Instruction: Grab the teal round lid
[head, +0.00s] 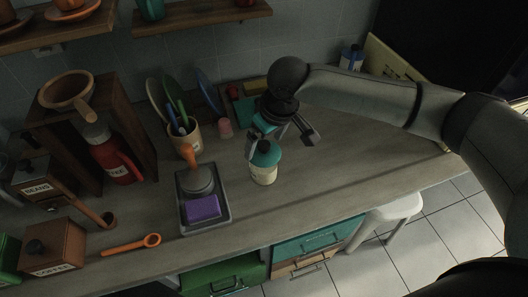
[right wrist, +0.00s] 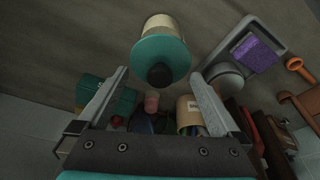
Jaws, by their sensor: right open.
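The teal round lid (head: 265,154) sits on a cream jar (head: 263,175) on the counter. In the right wrist view, the lid (right wrist: 150,55) faces the camera, with a dark round knob (right wrist: 159,75) at its middle and part of the jar (right wrist: 159,25) showing behind it. My right gripper (head: 282,140) is open and empty, just above and behind the lid in the head view. In the right wrist view, the open fingertips (right wrist: 159,73) lie on either side of the knob, and I see no contact. My left gripper is not in view.
A grey tray (head: 221,220) with a purple sponge (head: 202,208) and an orange-handled brush (head: 187,157) stands left of the jar. A utensil crock (head: 187,142) and a pink cup (head: 225,128) stand behind. The counter right of the jar is clear up to its front edge.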

